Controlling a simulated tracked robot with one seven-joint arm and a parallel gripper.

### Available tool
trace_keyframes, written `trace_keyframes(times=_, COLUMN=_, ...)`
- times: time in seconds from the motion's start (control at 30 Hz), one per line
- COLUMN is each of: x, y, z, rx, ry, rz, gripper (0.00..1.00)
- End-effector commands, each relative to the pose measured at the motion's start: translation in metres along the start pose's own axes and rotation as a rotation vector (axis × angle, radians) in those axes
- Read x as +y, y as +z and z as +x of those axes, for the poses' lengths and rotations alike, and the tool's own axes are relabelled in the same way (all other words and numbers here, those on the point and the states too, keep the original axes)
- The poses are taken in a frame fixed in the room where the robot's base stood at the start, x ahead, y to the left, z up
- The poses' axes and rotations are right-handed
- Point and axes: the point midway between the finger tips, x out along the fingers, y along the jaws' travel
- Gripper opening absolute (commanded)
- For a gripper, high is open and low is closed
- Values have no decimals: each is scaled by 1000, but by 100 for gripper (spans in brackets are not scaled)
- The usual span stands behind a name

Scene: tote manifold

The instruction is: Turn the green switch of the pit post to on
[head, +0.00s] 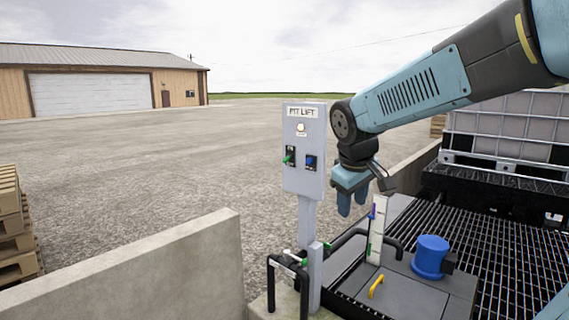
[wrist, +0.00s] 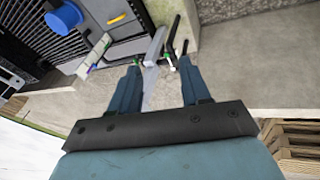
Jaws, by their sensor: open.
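The pit post is a grey upright panel (head: 303,188) labelled PIT LIFT, in the middle of the head view. The green switch (head: 289,157) sits on a dark plate at the panel's left. I cannot tell its setting for sure. A blue switch (head: 310,162) sits to its right, and a round pale lamp (head: 300,127) is above them. My gripper (head: 351,206) is open and empty, points down, and hangs just right of the panel, lower than the switches. The wrist view shows its two spread fingers (wrist: 158,64) above the ground; the switches do not show there.
A low concrete wall (head: 175,265) runs at the front left. Pallets (head: 15,230) stand left. Open gravel lies behind the post.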

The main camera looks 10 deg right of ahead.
Motion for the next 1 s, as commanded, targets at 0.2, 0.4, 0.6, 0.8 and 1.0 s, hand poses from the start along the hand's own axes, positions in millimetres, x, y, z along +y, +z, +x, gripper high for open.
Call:
trace_keyframes(times=0.2, x=34, y=-52, z=36, rx=-104, ry=88, rz=-221, gripper=47)
trace_keyframes(times=0.4, x=59, y=-100, z=69, rx=-207, ry=184, rz=-432, gripper=47)
trace_keyframes(times=0.6, x=76, y=-151, z=100, rx=-322, ry=295, rz=-655, gripper=47)
trace_keyframes(times=0.8, x=84, y=-206, z=126, rx=-451, ry=421, rz=-885, gripper=47)
trace_keyframes(times=1.0, x=79, y=-266, z=144, rx=-593, ry=566, rz=-1120, gripper=47)
